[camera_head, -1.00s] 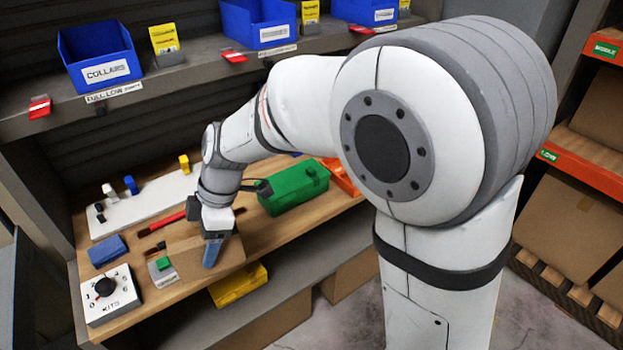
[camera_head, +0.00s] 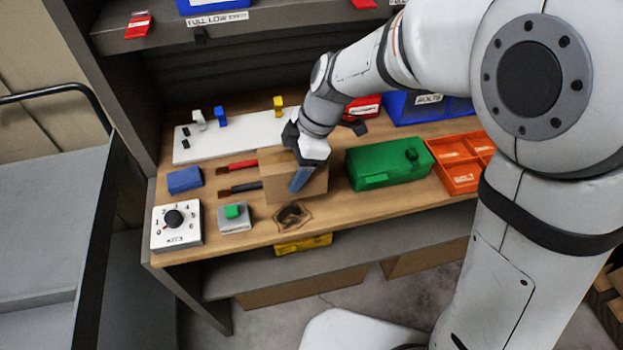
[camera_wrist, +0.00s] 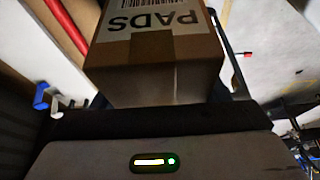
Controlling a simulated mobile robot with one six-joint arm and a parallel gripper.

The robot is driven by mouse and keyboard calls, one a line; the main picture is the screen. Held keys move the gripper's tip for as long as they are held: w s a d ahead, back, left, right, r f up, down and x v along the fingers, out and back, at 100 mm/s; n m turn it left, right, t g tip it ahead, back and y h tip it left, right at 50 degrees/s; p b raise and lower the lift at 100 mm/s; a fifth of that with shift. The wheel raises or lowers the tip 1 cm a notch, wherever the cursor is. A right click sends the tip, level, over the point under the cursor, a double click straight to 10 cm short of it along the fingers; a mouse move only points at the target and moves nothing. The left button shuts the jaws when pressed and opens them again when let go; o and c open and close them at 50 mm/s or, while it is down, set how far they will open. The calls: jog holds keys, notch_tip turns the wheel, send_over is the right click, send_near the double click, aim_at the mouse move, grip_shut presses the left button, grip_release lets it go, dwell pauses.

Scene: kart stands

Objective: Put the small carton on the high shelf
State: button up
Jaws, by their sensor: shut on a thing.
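The small brown carton (camera_head: 270,188) is over the middle of the workbench, and my gripper (camera_head: 301,176) is shut on it from above. In the wrist view the carton (camera_wrist: 150,62) fills the space between the jaws, with a barcode and the upside-down word PADS on its label. Whether a small gap separates it from the bench is hard to tell. The upper shelf (camera_head: 270,32) runs along the top of the head view; only its front part shows.
A blue bin (camera_head: 212,6) and red tags stand on the upper shelf. A green box (camera_head: 388,163), an orange tray (camera_head: 462,176), a dial box (camera_head: 176,225), a green button (camera_head: 233,211) and a white peg board (camera_head: 235,136) are on the bench. A grey cart (camera_head: 50,230) stands left.

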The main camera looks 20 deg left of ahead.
jog(key=f, duration=0.3)
jog(key=shift+a, duration=0.2)
jog(key=shift+s+f+p, duration=0.15)
jog(key=shift+f+p, duration=0.2)
jog(key=shift+f, duration=1.95)
jog(key=shift+f, duration=0.1)
jog(key=o, duration=1.3)
